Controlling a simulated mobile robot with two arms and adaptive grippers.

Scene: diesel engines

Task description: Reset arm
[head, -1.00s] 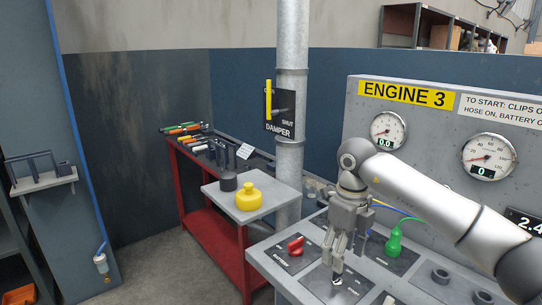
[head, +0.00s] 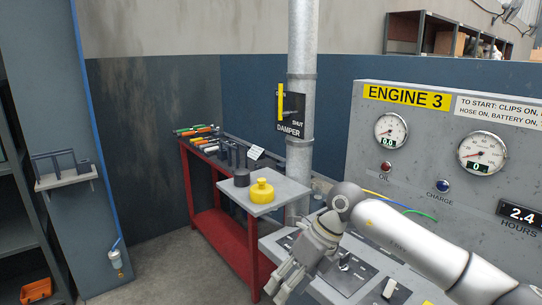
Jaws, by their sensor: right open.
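My right arm comes in from the right across the front of the engine panel (head: 350,140). My right gripper (head: 272,293) hangs above the left part of the control console (head: 400,262), its fingers pointing down and to the left. It is open, with nothing seen between its fingers. It hides part of the console, and the red knob there is out of sight behind it. A metal toggle switch (head: 344,262) shows just right of the gripper. My left gripper is not in view.
A small grey shelf (head: 252,207) with a yellow flask (head: 262,191) and a dark cylinder (head: 242,177) stands behind the gripper. The red bench (head: 222,232) holds tools. A vertical pipe (head: 301,70) carries the damper plate (head: 291,112).

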